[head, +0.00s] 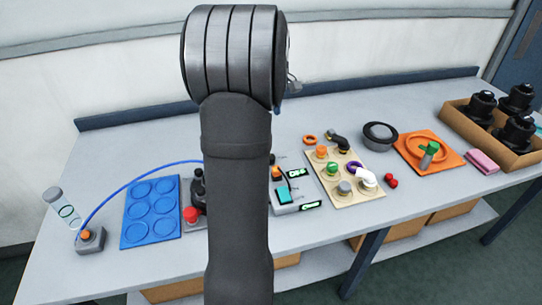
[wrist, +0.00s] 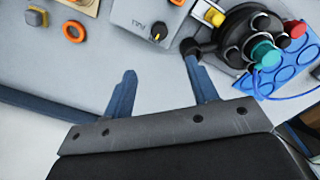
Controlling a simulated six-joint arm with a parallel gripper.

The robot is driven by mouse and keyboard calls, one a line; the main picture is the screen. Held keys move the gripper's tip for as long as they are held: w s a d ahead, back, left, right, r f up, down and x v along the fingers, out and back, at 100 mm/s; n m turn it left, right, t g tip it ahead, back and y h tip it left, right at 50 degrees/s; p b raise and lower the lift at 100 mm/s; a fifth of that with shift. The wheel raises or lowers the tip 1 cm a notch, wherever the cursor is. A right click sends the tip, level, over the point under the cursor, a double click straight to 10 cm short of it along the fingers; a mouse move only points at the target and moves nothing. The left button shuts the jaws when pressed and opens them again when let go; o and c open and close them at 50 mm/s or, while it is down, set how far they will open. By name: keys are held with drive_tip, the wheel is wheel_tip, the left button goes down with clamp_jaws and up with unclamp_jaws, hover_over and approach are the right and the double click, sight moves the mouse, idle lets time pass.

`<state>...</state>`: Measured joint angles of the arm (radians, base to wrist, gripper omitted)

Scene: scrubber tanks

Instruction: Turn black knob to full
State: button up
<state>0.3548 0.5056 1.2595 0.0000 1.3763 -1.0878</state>
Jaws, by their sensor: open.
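The black knob (wrist: 159,33) with a yellow pointer mark sits on a grey box (wrist: 138,12) at the top of the wrist view. A label beside it is upside down in this view and seems to read FULL. My gripper (wrist: 159,65) is open and empty, its two blue fingers spread below the knob in the picture, apart from it. The right fingertip is close to a black ball (wrist: 188,46) on a black valve assembly (wrist: 248,38); I cannot tell whether they touch. In the head view my arm hides my gripper, and I cannot make out the knob.
The black assembly carries teal, red and yellow parts and stands by a blue mat (head: 150,212). A beige board (head: 343,178) with fittings, an orange tray (head: 408,146) and a cardboard box (head: 470,124) stand to the right. An orange ring (wrist: 73,31) lies on bare tabletop.

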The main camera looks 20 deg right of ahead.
drive_tip(key=shift+n, duration=0.3)
drive_tip(key=f, duration=1.7)
drive_tip(key=shift+w, duration=0.2)
drive_tip(key=c, duration=1)
drive_tip(key=shift+o, duration=0.2)
